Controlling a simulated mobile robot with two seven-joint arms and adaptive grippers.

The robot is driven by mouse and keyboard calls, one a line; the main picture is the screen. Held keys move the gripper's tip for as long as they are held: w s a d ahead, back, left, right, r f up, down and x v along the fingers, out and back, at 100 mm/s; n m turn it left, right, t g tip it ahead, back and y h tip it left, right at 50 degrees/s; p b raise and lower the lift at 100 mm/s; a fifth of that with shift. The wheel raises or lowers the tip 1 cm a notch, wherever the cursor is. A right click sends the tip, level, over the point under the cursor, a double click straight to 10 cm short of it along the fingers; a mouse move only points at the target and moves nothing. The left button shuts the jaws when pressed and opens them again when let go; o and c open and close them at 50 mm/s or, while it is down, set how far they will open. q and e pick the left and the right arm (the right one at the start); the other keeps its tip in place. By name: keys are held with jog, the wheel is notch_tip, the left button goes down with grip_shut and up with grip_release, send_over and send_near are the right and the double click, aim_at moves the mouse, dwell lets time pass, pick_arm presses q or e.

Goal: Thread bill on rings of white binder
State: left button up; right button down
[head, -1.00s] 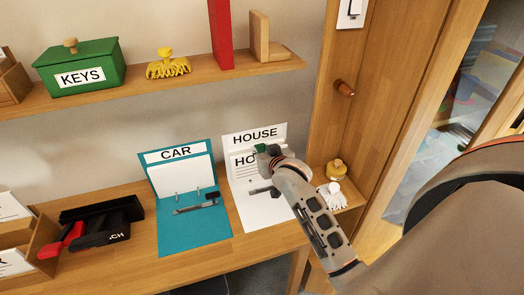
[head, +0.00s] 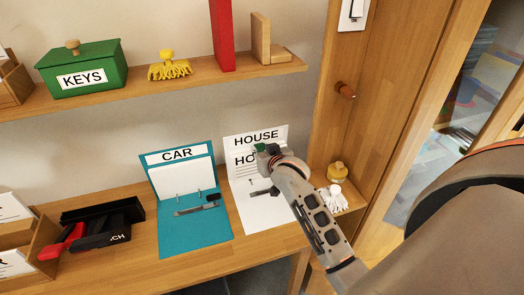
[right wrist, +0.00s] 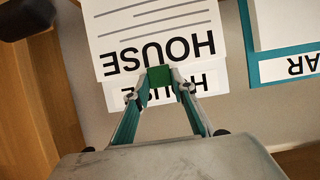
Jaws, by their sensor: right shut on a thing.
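The white binder (head: 268,212) stands open on the desk, its upright cover labelled HOUSE. My right gripper (head: 266,156) is shut on the top edge of the bill (head: 243,159), a white sheet headed HOUSE, in front of that cover. In the right wrist view the fingertips (right wrist: 160,82) pinch the bill (right wrist: 150,30) by its heading edge, with the binder's cover label (right wrist: 205,88) behind it. A binder ring shows beside my arm; the bill's lower edge and its contact with the rings are unclear. My left gripper is out of view.
The open teal CAR binder (head: 184,240) lies to the left. A black holder (head: 103,221) stands farther left. A yellow-topped white brush (head: 337,178) is right of my arm. The shelf (head: 200,78) above holds a green KEYS box (head: 82,69).

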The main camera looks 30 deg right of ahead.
jog(key=c, duration=1.6)
grip_release()
jog(key=o, duration=0.5)
jog(key=shift+r, duration=4)
